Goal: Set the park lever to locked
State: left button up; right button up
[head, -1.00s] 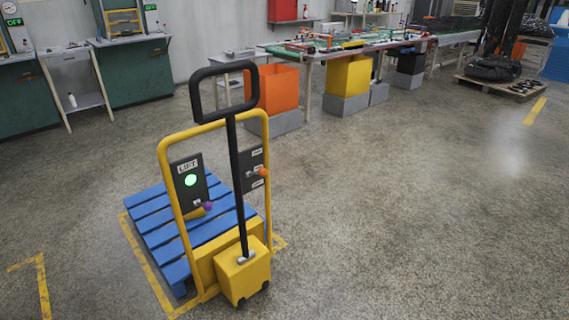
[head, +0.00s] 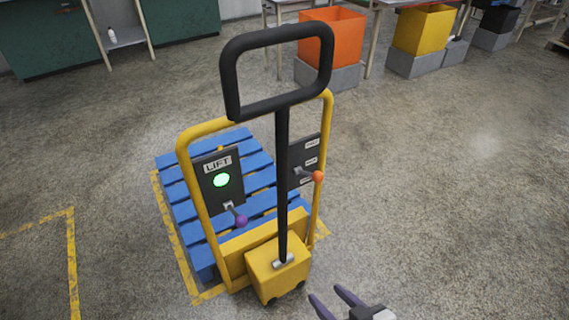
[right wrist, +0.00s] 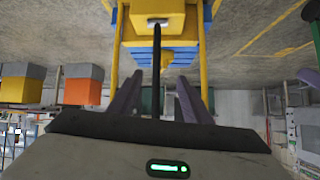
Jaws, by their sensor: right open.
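A yellow pallet truck (head: 278,272) with a black loop handle (head: 283,160) stands before me. On its right, a dark panel (head: 311,150) bears several white labels too small to read and a lever with an orange knob (head: 318,176), sticking out to the right near the middle label. On its left, a panel marked LIFT (head: 216,180) has a lit green button and a lever with a purple knob (head: 241,220). My right gripper (head: 326,295) is open and empty, low and right of the truck, apart from it. The truck appears upside down beyond its fingers in the right wrist view (right wrist: 159,82). My left gripper is not in view.
A blue slatted pallet (head: 180,190) lies behind the truck within yellow floor lines. Orange (head: 335,45) and yellow (head: 424,30) bins stand on grey blocks at the back. The floor to the right of the truck is clear.

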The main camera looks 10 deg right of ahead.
jog(key=w+d+r+m+t+b, duration=0.15)
jog(key=w+r+t, duration=0.25)
jog(key=w, duration=0.8)
jog(key=t+b, duration=0.2)
jog(key=t, duration=0.1)
send_near(317, 177)
jog(key=w+f, duration=0.1)
jog(key=f, duration=0.1)
jog(key=shift+m, duration=0.35)
jog(key=w, duration=0.6)
jog(key=w+a+b, duration=0.1)
jog(key=w, duration=0.3)
jog(key=shift+a+r, duration=0.1)
jog(key=shift+r, duration=0.2)
grip_shut()
